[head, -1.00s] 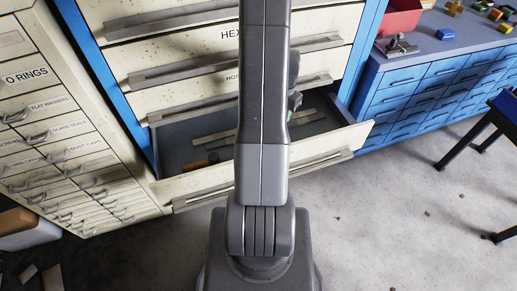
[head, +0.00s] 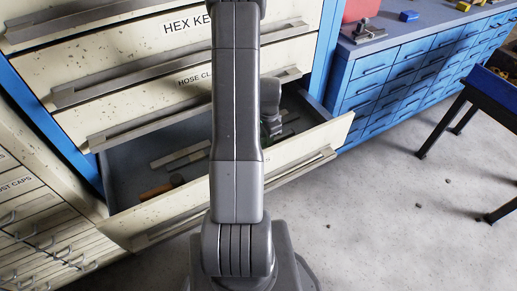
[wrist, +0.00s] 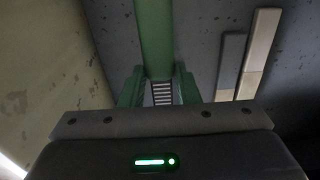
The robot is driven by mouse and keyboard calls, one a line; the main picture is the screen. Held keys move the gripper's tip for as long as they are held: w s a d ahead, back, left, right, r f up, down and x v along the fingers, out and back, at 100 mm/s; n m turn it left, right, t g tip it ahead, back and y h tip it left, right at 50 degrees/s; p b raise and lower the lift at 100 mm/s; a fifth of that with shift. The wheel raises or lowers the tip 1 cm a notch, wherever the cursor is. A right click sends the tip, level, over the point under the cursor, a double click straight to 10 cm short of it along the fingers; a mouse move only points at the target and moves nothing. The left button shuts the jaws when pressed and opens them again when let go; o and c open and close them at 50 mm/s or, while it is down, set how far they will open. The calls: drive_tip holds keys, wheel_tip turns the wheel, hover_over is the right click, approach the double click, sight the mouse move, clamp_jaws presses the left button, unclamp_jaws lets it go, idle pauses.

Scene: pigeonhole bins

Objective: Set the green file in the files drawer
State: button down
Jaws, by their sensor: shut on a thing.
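The green file (wrist: 154,35) shows in the wrist view as a long green bar running up from between my fingers. My gripper (wrist: 158,74) is shut on it. In the head view my arm hides most of the gripper and I cannot make out the file. A drawer (head: 150,222) stands pulled out below the hose-clamp drawer. Its front label is hidden behind my arm. My wrist is over the right part of this drawer, and the wrist view shows its grey floor and a pale wall at the left. I cannot tell whether the file touches the floor.
In the drawer lie a pale and grey strip (wrist: 260,50) and a brown piece (head: 158,190). Shut drawers rise above it. A blue bench (head: 400,70) with a red bin (head: 360,8) stands right, and a dark blue table (head: 495,95) beyond.

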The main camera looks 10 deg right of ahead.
drive_tip(key=shift+f+b, duration=0.3)
drive_tip(key=shift+f, duration=2.05)
drive_tip(key=shift+f, duration=0.15)
drive_tip(key=c, duration=1.1)
unclamp_jaws()
wheel_tip(320, 180, up, 12)
drive_tip(key=shift+r+p, duration=0.15)
drive_tip(key=shift+p, duration=0.75)
